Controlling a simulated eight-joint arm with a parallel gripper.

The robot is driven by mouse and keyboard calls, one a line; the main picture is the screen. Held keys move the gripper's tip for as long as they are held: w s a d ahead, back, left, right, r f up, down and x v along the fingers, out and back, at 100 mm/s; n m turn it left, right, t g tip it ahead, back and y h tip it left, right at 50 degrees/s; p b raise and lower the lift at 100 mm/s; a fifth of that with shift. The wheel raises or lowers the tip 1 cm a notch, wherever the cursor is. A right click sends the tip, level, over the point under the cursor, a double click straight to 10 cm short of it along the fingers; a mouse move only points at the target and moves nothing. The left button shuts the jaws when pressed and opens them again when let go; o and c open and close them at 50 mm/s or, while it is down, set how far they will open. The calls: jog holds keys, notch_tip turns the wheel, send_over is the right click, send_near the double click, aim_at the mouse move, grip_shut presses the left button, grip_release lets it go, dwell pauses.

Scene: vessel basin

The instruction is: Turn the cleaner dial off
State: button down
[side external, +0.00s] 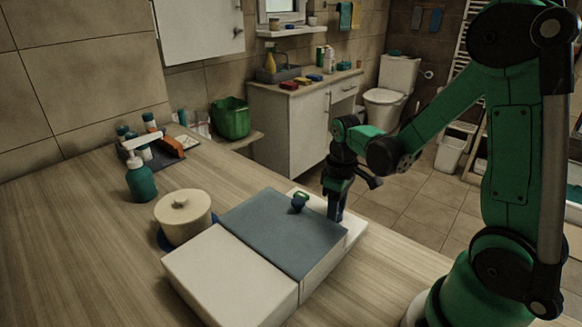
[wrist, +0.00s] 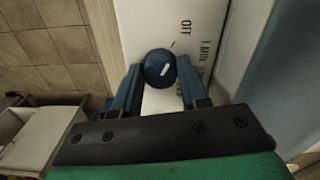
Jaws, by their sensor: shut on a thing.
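The cleaner dial is a round blue knob (wrist: 158,68) with a short white mark, on a white panel (wrist: 140,25) printed "OFF" and "1 MIN". The white mark slants up and to the right, roughly toward the small tick by "OFF". My gripper (wrist: 158,85) has its two blue fingers on either side of the dial and is shut on it. In the side view my gripper (side external: 335,217) points down at the far right edge of the cleaner, a low box with a blue-grey lid (side external: 275,235). The dial is hidden there behind the fingers.
A cream lidded pot (side external: 183,215) and a teal pump bottle (side external: 141,178) stand to the left. The wooden counter is clear at the front left.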

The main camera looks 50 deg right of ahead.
jog(key=shift+c, duration=2.3)
grip_release()
jog(key=shift+r, duration=2.85)
jog(key=a+r+t, duration=0.1)
jog(key=a+t, duration=0.1)
jog(key=a, duration=0.1)
jog(key=a+r+m+t, duration=0.1)
jog(key=a+r+t, duration=0.1)
jog(key=a, duration=0.1)
jog(key=a+r+t, duration=0.1)
jog(key=a+t, duration=0.1)
jog(key=a, duration=0.1)
jog(key=shift+s+r, duration=0.2)
jog(key=shift+r, duration=0.2)
jog(key=shift+s+a+r+m+t, duration=0.1)
jog(key=shift+a+r+m+t, duration=0.1)
jog(key=shift+a+m+t, duration=0.25)
